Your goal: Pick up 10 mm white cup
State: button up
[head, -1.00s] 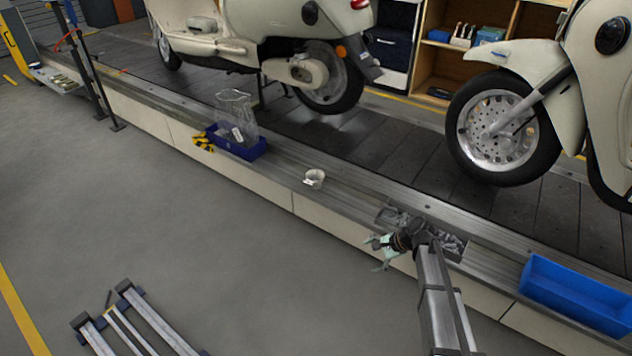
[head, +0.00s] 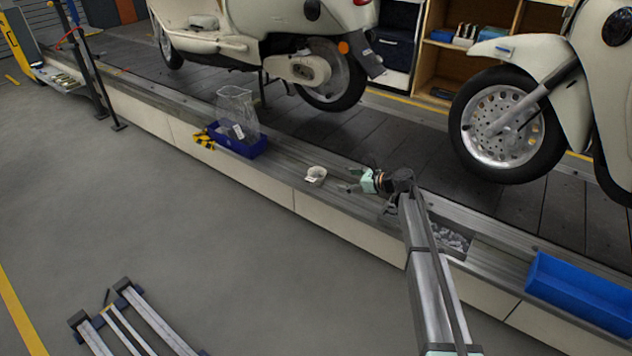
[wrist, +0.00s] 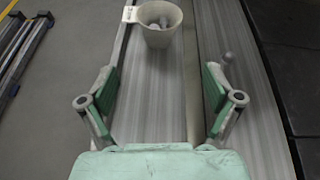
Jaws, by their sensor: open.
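The white cup (head: 316,174) stands on the metal ledge along the conveyor in the head view. In the wrist view the cup (wrist: 157,38) is at the top, upright, with a small white tag at its left rim and several small grey parts inside. My gripper (head: 350,179) is just right of the cup in the head view, pointing toward it. In the wrist view my gripper (wrist: 162,95) is open and empty, its green-padded fingers spread wide. The cup lies ahead of the fingertips, roughly centred between them and apart from them.
A dark blue bin (head: 238,146) with a clear container (head: 235,108) stands left of the cup on the ledge. A grey parts tray (head: 450,237) and a blue bin (head: 580,293) are at the right. Scooters stand on the slats behind. Ledge between gripper and cup looks clear.

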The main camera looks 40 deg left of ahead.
aim_at(318, 178)
jog(key=b+x, duration=0.3)
jog(key=x, duration=0.6)
jog(key=shift+a+f, duration=0.15)
jog(key=shift+f, duration=0.05)
jog(key=b+x, duration=0.2)
jog(key=x, duration=0.2)
jog(key=shift+a+f+b, duration=0.25)
jog(key=shift+b, duration=0.1)
jog(key=shift+s+a, duration=0.1)
jog(key=shift+a, duration=0.15)
jog(key=c, duration=1.2)
